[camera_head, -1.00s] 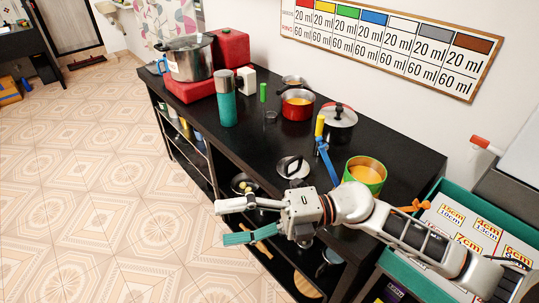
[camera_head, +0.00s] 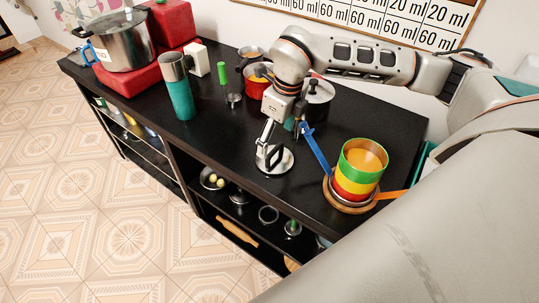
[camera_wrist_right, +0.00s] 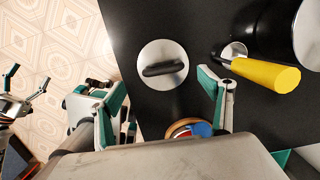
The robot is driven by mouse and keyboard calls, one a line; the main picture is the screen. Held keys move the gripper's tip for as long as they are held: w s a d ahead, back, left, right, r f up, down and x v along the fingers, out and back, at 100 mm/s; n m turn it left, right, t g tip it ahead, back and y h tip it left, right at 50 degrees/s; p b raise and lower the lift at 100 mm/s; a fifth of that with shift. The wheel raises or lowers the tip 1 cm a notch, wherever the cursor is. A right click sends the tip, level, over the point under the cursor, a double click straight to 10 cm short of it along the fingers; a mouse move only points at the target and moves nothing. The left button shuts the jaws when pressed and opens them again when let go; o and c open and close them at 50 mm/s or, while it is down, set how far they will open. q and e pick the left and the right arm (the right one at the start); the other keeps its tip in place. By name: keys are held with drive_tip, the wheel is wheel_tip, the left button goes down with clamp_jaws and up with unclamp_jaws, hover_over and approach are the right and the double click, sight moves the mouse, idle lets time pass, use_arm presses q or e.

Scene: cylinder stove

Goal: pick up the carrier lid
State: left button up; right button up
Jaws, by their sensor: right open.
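The carrier lid (camera_head: 284,165) is a round silver disc with a black handle, lying flat on the black table near its front edge. It also shows in the right wrist view (camera_wrist_right: 171,52), handle up. My right gripper (camera_head: 279,133) is open above the lid, pointing down, and partly covers it in the head view. In the wrist view its teal-padded fingers (camera_wrist_right: 160,80) are spread on either side below the lid, with nothing between them. My left gripper (camera_wrist_right: 25,78) shows small at the wrist view's left edge, fingers apart; the head view does not show it.
A stacked green, yellow and red container (camera_head: 357,178) is to the right, beside a blue strip (camera_head: 316,152). A teal bottle (camera_head: 181,98) is left.

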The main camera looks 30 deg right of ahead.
sight(275, 149)
drive_tip(key=shift+w+d+f, duration=0.1)
drive_tip(key=shift+w+f, duration=0.15)
drive_tip(key=shift+f, duration=1.35)
drive_tip(key=shift+w+f, duration=0.2)
drive_tip(key=shift+f, duration=1.35)
drive_tip(key=c, duration=1.2)
